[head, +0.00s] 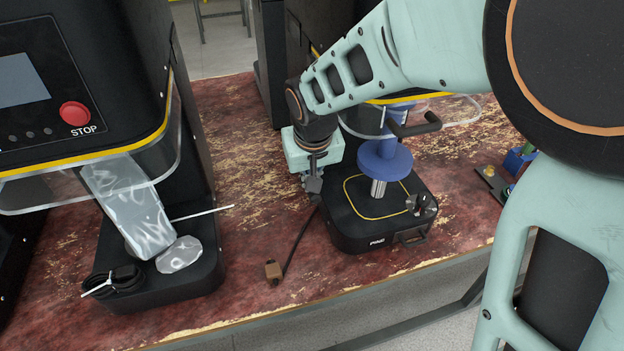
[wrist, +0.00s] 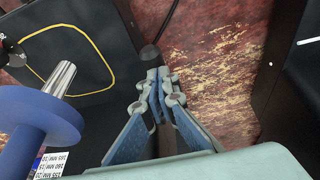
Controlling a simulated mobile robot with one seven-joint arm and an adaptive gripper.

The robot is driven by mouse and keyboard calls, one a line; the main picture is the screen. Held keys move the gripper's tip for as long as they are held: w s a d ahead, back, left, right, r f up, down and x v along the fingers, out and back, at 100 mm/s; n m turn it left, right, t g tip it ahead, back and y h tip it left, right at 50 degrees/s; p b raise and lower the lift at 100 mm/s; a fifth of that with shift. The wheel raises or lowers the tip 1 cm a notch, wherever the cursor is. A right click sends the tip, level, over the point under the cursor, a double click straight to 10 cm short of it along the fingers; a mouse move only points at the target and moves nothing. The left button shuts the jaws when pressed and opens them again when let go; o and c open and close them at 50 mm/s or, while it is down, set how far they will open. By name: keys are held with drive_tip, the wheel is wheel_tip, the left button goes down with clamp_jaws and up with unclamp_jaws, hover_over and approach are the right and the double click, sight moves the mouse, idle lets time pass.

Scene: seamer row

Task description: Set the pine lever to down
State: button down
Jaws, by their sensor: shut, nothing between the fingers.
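The seamer at centre right has a black base (head: 345,225) with a small white label that is hard to read, perhaps PINE. A black-gripped bar (head: 425,124), which looks like its lever, sticks out to the right beside the blue column, roughly level. My gripper (head: 314,187) is shut and empty at the left edge of that base, left of the blue disc (head: 384,162) and apart from the bar. In the wrist view my gripper's fingertips (wrist: 159,76) are together, just short of a dark rounded knob (wrist: 150,54). The bar is not in the wrist view.
A second seamer with a red STOP button (head: 75,113) stands at the left, a thin white rod (head: 205,212) jutting from it. A dark cable with a brown plug (head: 273,271) lies between the machines. The worn red table (head: 245,150) is mostly clear there.

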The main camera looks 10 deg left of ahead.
sight(311, 194)
drive_tip(key=shift+s+d+f+t+y+b, duration=0.1)
drive_tip(key=shift+f+t+y+b, duration=0.1)
drive_tip(key=shift+f+b, duration=0.5)
drive_tip(key=shift+s+f+t+y+b, duration=0.1)
drive_tip(key=shift+s+f+t+b, duration=0.15)
drive_tip(key=shift+b, duration=0.8)
drive_tip(key=shift+d+f+t+y+b, duration=0.15)
drive_tip(key=shift+f+b, duration=0.4)
drive_tip(key=shift+b, duration=0.3)
drive_tip(key=shift+s+f+b, duration=0.15)
drive_tip(key=shift+f+b, duration=0.5)
drive_tip(key=shift+b, duration=0.05)
